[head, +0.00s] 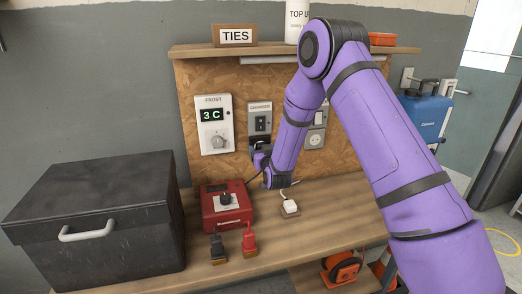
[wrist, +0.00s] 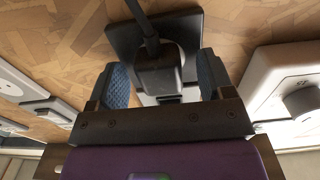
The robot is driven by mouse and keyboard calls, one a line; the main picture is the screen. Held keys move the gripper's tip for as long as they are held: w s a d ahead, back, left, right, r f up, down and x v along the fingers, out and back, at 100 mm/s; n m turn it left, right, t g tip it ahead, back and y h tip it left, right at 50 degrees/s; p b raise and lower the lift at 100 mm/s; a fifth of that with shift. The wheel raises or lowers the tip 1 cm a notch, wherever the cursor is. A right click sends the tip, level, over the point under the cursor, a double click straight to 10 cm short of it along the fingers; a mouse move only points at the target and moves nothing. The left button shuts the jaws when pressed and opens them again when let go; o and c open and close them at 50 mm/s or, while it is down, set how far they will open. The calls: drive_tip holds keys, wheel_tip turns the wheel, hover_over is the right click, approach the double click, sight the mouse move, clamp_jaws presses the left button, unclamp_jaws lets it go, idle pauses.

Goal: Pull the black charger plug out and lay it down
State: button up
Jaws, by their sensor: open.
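The black charger plug (wrist: 158,78) sits in a dark socket plate (wrist: 118,38) on the wooden backboard, its black cable running off the top of the wrist view. My gripper (wrist: 164,76) is open, with one blue-padded finger on each side of the plug. A gap shows on the left; on the right I cannot tell whether the pad touches. In the head view my gripper (head: 257,153) is at the lower end of the charger panel (head: 260,118), and my wrist hides most of the plug.
Below on the bench (head: 330,205) are a red box (head: 227,203) with black and red clamps and a white plug (head: 290,207). A large black box (head: 95,222) stands left. A thermostat (head: 214,125) is beside the charger panel. Clear bench lies right of the white plug.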

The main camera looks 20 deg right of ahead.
drive_tip(key=shift+c, duration=0.4)
drive_tip(key=c, duration=1.2)
drive_tip(key=shift+s, duration=3)
drive_tip(key=shift+c, duration=0.2)
